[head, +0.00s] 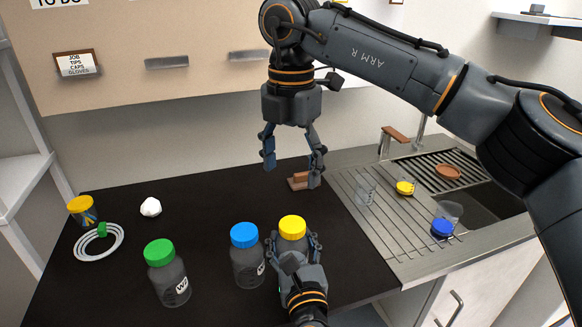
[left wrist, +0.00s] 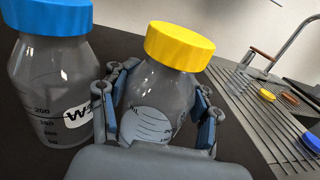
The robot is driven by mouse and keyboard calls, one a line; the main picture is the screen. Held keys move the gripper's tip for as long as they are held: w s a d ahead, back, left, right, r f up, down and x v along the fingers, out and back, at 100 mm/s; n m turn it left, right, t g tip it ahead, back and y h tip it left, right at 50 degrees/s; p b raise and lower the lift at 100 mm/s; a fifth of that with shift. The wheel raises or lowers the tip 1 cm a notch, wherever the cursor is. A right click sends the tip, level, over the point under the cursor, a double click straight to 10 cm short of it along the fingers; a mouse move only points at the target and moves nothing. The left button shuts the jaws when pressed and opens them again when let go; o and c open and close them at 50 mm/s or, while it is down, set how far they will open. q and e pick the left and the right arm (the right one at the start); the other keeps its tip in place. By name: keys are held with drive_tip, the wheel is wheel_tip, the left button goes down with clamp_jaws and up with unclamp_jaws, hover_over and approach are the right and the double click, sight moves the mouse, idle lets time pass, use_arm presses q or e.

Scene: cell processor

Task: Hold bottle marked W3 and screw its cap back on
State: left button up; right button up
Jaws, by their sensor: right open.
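A clear bottle with a yellow cap (head: 292,227) stands near the front of the dark counter. My left gripper (head: 293,262) has its fingers on both sides of this bottle's body and is shut on it. In the left wrist view the yellow cap (left wrist: 180,45) sits on the bottle's top; how tightly it is screwed cannot be told. The bottle's W marking is not readable. A blue-capped bottle (head: 246,265) stands just left of it, and a green-capped bottle (head: 170,283) stands further left. My right gripper (head: 293,172) is open and empty, high behind the bottles.
A brown block-like item (head: 298,182) lies below my right gripper. The steel drainboard (head: 385,235) at right holds glassware with yellow and blue parts.

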use_arm(q)
drive_tip(key=o, duration=0.4)
